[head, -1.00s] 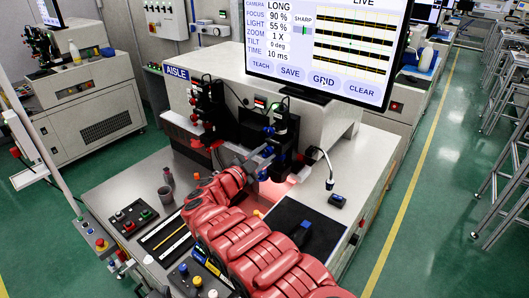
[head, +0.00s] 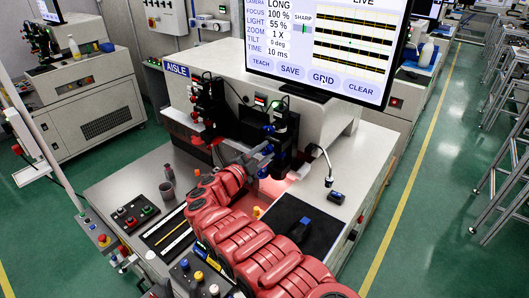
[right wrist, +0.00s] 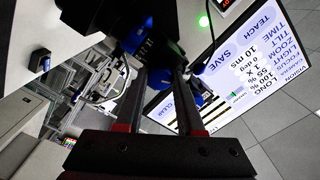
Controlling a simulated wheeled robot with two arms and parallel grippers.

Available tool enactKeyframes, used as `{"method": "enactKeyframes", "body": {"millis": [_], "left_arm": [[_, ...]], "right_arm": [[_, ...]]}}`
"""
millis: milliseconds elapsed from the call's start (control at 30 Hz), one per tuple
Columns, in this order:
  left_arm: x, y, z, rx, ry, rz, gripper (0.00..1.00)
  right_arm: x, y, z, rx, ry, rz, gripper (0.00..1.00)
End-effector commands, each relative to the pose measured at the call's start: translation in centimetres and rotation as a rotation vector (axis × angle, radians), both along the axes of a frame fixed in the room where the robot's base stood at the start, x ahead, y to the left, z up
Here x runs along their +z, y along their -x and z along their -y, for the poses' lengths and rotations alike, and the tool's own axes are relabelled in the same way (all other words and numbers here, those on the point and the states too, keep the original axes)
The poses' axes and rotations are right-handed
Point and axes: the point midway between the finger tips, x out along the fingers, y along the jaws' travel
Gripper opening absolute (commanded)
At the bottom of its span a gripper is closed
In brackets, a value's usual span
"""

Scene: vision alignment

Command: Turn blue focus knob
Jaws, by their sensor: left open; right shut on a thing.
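The blue focus knob (head: 267,149) is on the dark camera column in the middle of the machine. My right gripper (head: 254,159), on the red arm, is at it and shut on it. In the right wrist view the two dark fingers (right wrist: 160,75) reach up to the dark column; blue parts (right wrist: 140,38) show by the fingertips, and the grip itself is partly hidden. The monitor (head: 310,45) reads FOCUS 100 %, with a SHARP bar beside it. My left gripper (head: 158,291) shows only as a small dark part at the bottom edge, open and away from the knob.
A second camera column (head: 207,105) stands to the left of the knob. A black pad (head: 300,228) with a blue-topped item lies at right. A thin bent cable stand (head: 326,165) is right of the column.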

Motion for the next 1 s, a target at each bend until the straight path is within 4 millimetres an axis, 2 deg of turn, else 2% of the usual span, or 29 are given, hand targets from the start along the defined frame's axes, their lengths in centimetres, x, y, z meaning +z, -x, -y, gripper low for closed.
{"method": "enactKeyframes", "body": {"millis": [33, 167, 200, 500, 667, 767, 1000], "left_arm": [[0.0, 0.0, 0.0, 0.0, 0.0, 0.0, 0.5], [0.0, 0.0, 0.0, 0.0, 0.0, 0.0, 0.5], [0.0, 0.0, 0.0, 0.0, 0.0, 0.0, 0.5], [0.0, 0.0, 0.0, 0.0, 0.0, 0.0, 0.5], [-0.1, 0.0, 0.0, 0.0, 0.0, 0.0, 0.5], [-0.1, 0.0, 0.0, 0.0, 0.0, 0.0, 0.5], [-2.0, 0.0, 0.0, 0.0, 0.0, 0.0, 0.5]], "right_arm": [[-0.1, 0.0, 0.0, -0.001, 0.0, -0.001, 0.41], [0.0, 0.0, 0.0, -0.001, 0.0, -0.001, 0.64], [0.0, 0.0, 0.0, 0.0, 0.001, -0.001, 0.67], [0.0, 0.1, -0.1, 0.0, 0.001, -0.001, 0.67], [-0.1, 1.0, -0.8, 0.001, 0.0, -0.005, 0.67], [0.2, 2.2, -1.7, 0.0, 0.003, 0.001, 0.67], [-0.2, 7.5, -5.6, 0.003, 0.005, 0.002, 0.67]]}}
